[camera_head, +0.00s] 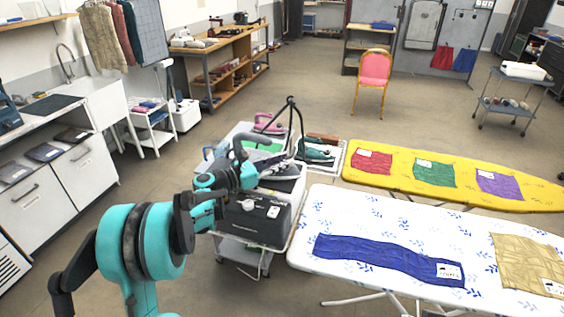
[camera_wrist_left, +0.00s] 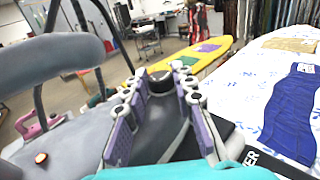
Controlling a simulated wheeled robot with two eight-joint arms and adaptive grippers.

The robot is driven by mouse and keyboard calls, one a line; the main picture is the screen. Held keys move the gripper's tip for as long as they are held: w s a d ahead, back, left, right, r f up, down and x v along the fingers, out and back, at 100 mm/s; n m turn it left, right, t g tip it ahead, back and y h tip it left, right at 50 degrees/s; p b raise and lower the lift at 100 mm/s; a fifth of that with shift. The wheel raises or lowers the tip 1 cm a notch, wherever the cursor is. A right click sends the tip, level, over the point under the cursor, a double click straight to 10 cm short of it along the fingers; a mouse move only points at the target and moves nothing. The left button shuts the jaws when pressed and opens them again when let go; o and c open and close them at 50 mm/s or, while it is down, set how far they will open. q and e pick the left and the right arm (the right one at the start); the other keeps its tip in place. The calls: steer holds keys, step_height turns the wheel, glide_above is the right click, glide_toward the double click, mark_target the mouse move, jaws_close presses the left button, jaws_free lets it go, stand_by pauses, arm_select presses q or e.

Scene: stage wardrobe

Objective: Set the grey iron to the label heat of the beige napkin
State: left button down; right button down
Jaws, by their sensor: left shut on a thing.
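The grey iron (camera_wrist_left: 60,60) is close up in the wrist view, its thick handle at the left. In the head view its grey handle (camera_head: 238,146) is partly hidden behind my left gripper (camera_head: 247,172). In the wrist view my left gripper (camera_wrist_left: 160,82) has its purple-padded fingers on either side of a dark round dial (camera_wrist_left: 161,86) on the iron, and is shut on it. The dial's marks are not readable. The beige napkin (camera_head: 524,258) lies on the white ironing board, its white label (camera_head: 553,287) too small to read. My right gripper is not in view.
A blue cloth (camera_head: 375,255) lies on the white board (camera_head: 330,208). The yellow board (camera_head: 400,182) behind holds red, green and purple cloths. Pink (camera_head: 268,122) and teal (camera_head: 316,149) irons stand close by. A black box (camera_head: 258,222) is just below my gripper.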

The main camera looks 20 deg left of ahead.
arm_select(q)
steer(key=shift+m+g+h, duration=0.3)
steer(key=shift+h, duration=0.1)
steer(key=c, duration=1.2)
jaws_free()
steer(key=v, duration=1.2)
